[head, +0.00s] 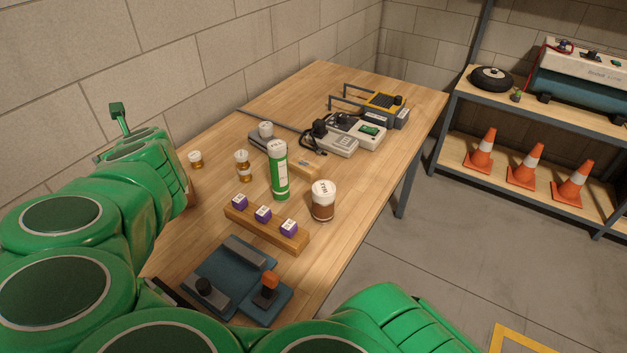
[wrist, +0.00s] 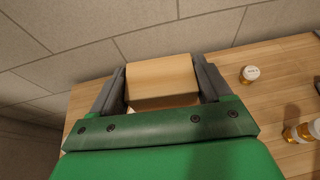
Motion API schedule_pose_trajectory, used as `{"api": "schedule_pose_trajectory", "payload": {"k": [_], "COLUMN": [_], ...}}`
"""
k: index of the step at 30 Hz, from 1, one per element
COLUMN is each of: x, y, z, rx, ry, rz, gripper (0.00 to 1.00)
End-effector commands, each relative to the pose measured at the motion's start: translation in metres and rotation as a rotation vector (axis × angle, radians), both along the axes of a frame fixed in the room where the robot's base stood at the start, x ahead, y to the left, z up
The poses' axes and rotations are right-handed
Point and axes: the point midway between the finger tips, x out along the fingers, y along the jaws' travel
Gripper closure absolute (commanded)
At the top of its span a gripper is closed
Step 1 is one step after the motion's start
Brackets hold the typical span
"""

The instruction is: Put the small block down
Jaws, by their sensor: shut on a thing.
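In the wrist view my gripper (wrist: 160,82) is shut on a small block (wrist: 160,80), a plain light-wood piece held between the two dark fingers. In the head view my green arm covers the gripper at the left edge of the table (head: 225,280). A brown sliver (head: 192,190) beside the arm there may be the block.
A small amber bottle (head: 196,160) stands close right of my arm. Another amber bottle (head: 243,166), a green tube (head: 279,171), a brown jar (head: 322,201) and a rack of purple cubes (head: 266,229) stand mid-table. A blue fixture (head: 232,277) is at the front. A block wall runs along the left.

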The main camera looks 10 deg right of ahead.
Motion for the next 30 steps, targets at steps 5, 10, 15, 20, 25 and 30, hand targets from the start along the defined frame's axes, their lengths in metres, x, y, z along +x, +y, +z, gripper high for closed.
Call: {"api": "schedule_pose_trajectory", "payload": {"k": [5,10,15,20,25,30], "x": [0.007,0.021,0.036,0.051,0.061,0.068], "y": [-0.012,-0.038,-0.072,-0.111,-0.152,-0.194], "z": [0.015,0.012,0.01,0.008,0.005,0.001], "rx": [0.0,0.001,0.001,0.003,0.002,0.002], "ry": [-0.002,-0.001,-0.001,-0.001,-0.001,0.0], "rz": [-0.003,0.001,0.005,0.012,0.02,0.027], "gripper": [0.53,0.53,0.53,0.53,0.53,0.53]}}
